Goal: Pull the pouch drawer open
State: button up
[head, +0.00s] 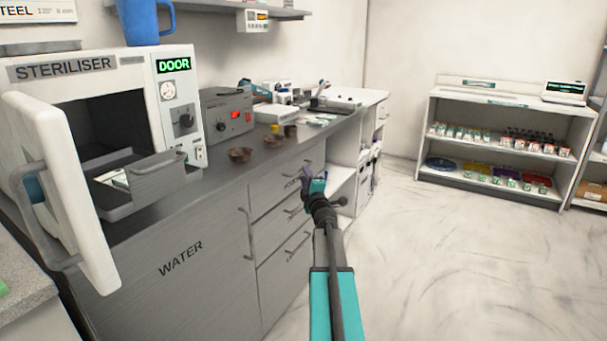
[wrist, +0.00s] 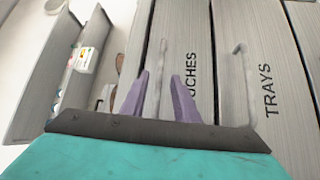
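The pouch drawer (wrist: 178,30) is the top drawer of the grey cabinet, and its front looks flush. Its label is partly hidden behind my gripper, with "UCHES" showing in the wrist view. In the head view the pouch drawer (head: 270,192) is just left of my gripper (head: 314,180). In the wrist view my gripper's purple fingers (wrist: 158,85) are apart, one on each side of the drawer's bar handle (wrist: 162,52). Slim gaps show beside the bar, and I cannot tell whether either finger touches it.
The trays drawer (wrist: 245,30) with its own handle sits directly below. The steriliser (head: 160,120) stands on the counter with its door (head: 75,200) swung open. Small brown bowls (head: 240,155) sit near the counter edge. The floor (head: 450,270) to the right is clear.

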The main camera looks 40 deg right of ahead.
jog(key=shift+x, duration=1.75)
grip_shut()
